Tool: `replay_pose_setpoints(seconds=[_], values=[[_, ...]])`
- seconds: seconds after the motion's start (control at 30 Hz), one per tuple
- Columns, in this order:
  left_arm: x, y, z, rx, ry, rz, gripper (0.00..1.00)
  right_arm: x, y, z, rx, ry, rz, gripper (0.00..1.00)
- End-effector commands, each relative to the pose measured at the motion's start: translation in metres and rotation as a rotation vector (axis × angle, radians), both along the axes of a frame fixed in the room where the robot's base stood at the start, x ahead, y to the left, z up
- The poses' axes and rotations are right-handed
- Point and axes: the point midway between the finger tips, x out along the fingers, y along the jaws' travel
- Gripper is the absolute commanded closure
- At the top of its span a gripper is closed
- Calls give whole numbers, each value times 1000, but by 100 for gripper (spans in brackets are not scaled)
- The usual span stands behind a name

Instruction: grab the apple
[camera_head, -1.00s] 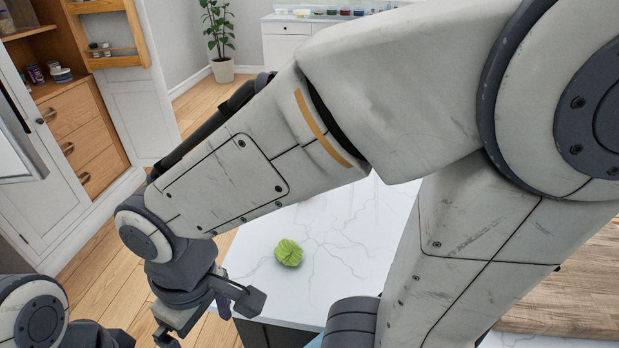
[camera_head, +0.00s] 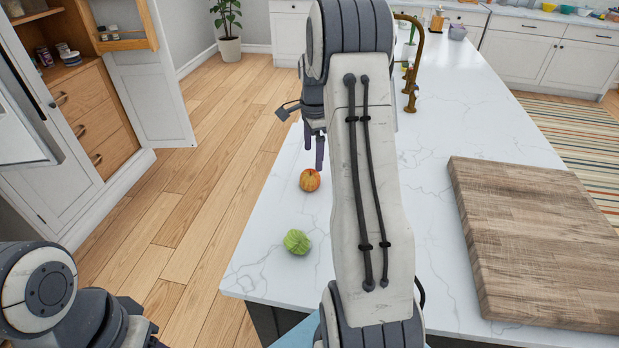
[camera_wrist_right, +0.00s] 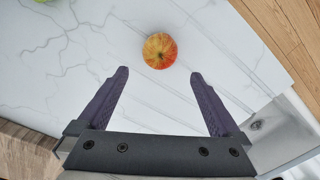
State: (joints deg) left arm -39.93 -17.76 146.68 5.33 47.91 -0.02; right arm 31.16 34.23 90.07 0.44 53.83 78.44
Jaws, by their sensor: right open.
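The apple (camera_head: 310,180), red and yellow, sits on the white marble counter (camera_head: 440,130) near its left edge. My right gripper (camera_head: 314,150) is just beyond it in the head view, fingers pointing down. In the right wrist view the apple (camera_wrist_right: 160,50) lies just past the open fingertips, roughly centred between them. The right gripper (camera_wrist_right: 160,76) is empty; no contact with the apple shows. My left arm is at the lower left of the head view, and its gripper fingers are not visible.
A wooden board (camera_head: 530,240) is at right, and a brass tap (camera_head: 412,70) stands farther back. An open cabinet (camera_head: 70,100) is at left. Floor is clear between.

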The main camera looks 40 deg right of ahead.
Motion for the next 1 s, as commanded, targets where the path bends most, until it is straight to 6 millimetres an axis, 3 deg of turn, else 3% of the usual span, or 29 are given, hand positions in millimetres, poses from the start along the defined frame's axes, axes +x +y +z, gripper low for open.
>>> replay_pose_setpoints(seconds=[0.2,0.47,0.7,1.0], values=[[0,0,7,0,0,0,50,1,1,-34,3,4,-1,0],[0,0,16,0,0,0,50,2,3,-55,3,4,2,0],[0,0,28,0,0,1,50,4,5,-90,2,3,1,0],[0,0,28,0,0,1,50,4,4,-97,0,0,1,0]])
